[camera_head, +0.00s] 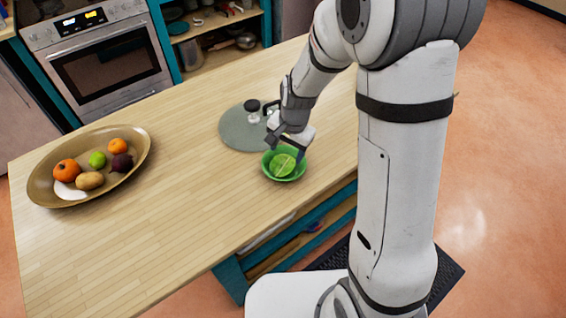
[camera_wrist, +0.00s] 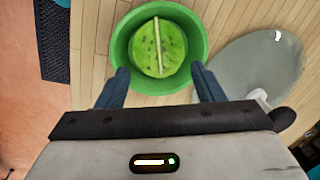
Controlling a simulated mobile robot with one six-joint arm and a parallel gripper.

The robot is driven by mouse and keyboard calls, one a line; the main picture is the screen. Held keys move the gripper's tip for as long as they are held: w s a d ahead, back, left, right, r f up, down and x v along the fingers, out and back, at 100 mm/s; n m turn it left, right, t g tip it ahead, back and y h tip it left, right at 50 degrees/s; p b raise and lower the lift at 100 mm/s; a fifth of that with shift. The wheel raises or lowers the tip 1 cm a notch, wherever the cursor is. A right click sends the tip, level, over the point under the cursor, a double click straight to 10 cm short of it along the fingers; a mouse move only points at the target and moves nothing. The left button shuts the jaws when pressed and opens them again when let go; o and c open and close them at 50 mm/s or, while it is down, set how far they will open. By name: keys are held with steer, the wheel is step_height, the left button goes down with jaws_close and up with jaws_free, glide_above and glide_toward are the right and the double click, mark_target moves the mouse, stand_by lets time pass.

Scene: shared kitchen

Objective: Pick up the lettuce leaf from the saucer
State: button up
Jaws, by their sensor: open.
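The lettuce leaf (camera_wrist: 158,47) is a light green rounded leaf with a pale midrib. It lies in a green saucer (camera_wrist: 197,38), which looks like a shallow bowl. In the head view the leaf (camera_head: 284,164) and the saucer (camera_head: 300,173) are near the front edge of the wooden counter. My gripper (camera_wrist: 161,86) is open and empty. Its two fingers point toward the saucer, with the leaf ahead of and between them in the wrist view. In the head view my gripper (camera_head: 287,148) is just above the saucer's far side; its fingertips are partly hard to make out.
A round grey-green lid (camera_head: 238,130) with a dark knob lies just behind the saucer. A large brown oval dish (camera_head: 50,197) with several fruits and vegetables is at the left of the counter (camera_head: 180,200). The counter between is clear. An oven (camera_head: 108,70) stands behind.

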mark_target(284, 166)
steer(key=shift+a+f+p, duration=0.2)
steer(key=shift+f+p, duration=0.3)
steer(key=shift+f, duration=1.8)
steer(key=shift+c, duration=0.2)
steer(key=c, duration=0.5)
steer(key=shift+w, duration=0.1)
